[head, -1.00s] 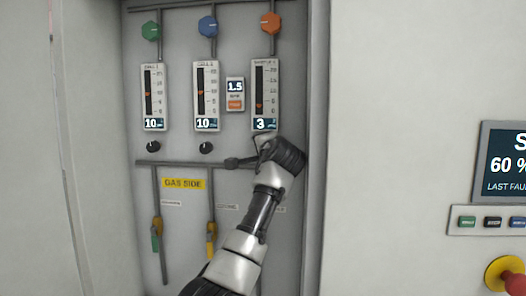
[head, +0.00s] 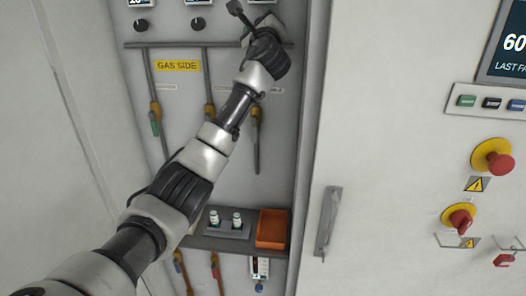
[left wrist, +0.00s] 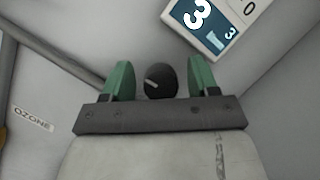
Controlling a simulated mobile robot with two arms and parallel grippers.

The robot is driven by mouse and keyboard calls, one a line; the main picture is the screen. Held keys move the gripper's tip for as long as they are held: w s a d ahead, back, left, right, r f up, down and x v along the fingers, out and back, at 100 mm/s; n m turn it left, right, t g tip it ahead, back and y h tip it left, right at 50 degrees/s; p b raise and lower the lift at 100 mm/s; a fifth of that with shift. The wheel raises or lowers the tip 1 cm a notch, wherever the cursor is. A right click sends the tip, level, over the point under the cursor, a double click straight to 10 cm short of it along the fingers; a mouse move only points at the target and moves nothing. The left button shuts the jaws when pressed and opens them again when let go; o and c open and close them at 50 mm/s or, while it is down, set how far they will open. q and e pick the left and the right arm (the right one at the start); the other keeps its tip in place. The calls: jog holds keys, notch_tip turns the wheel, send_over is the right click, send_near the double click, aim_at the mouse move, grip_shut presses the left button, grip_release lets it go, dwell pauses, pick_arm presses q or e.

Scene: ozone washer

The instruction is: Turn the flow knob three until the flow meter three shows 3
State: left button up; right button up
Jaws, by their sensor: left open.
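In the left wrist view the black round flow knob three (left wrist: 160,82), with a pale pointer line, sits between the two green fingers of my left gripper (left wrist: 160,80). The fingers are apart, with a visible gap on each side of the knob. The flow meter three (left wrist: 205,25) is partly in that view, tilted, and its display reads 3. In the head view my left gripper (head: 262,24) is up at the panel's top right and hides the knob. Only the bottom edge of that meter may show there. My right gripper is not in view.
Two other black knobs (head: 141,25) sit to the left on the panel. Below are pipes with coloured valves, a yellow GAS SIDE label (head: 179,66) and a shelf with an orange bin (head: 272,229). The cabinet's right front has a door handle (head: 328,222) and a red emergency button (head: 492,158).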

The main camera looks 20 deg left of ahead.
pick_arm(q)
jog(key=m+t+h+p, duration=0.1)
jog(key=m+h, duration=0.1)
jog(key=m, duration=0.2)
jog(key=m+t+h+p, duration=0.1)
jog(key=m+p, duration=0.1)
jog(key=m, duration=0.2)
jog(key=m+t+h+p, duration=0.1)
jog(key=m+h+p, duration=0.1)
jog(key=m, duration=0.2)
jog(key=shift+r+h, duration=0.3)
jog(key=shift+r, duration=0.1)
jog(key=shift+s+f+m+h, duration=0.2)
jog(key=shift+f+m+h, duration=0.3)
jog(key=shift+m, duration=0.3)
jog(key=b+v, duration=0.6)
jog(key=v, duration=0.5)
jog(key=s+d+f+n+g, duration=0.1)
jog(key=f+n+g, duration=0.1)
jog(key=f, duration=0.5)
jog(key=s+d+f+n+g, duration=0.1)
jog(key=s+d+f+n, duration=0.1)
jog(key=f+n, duration=0.3)
jog(key=s+d+f+n+g+h+p, duration=0.1)
jog(key=d+f+n+g, duration=0.1)
jog(key=f, duration=0.8)
jog(key=shift+s+n+g, duration=0.3)
jog(key=shift+s+n, duration=0.05)
jog(key=shift+n, duration=0.45)
jog(key=shift+f, duration=0.15)
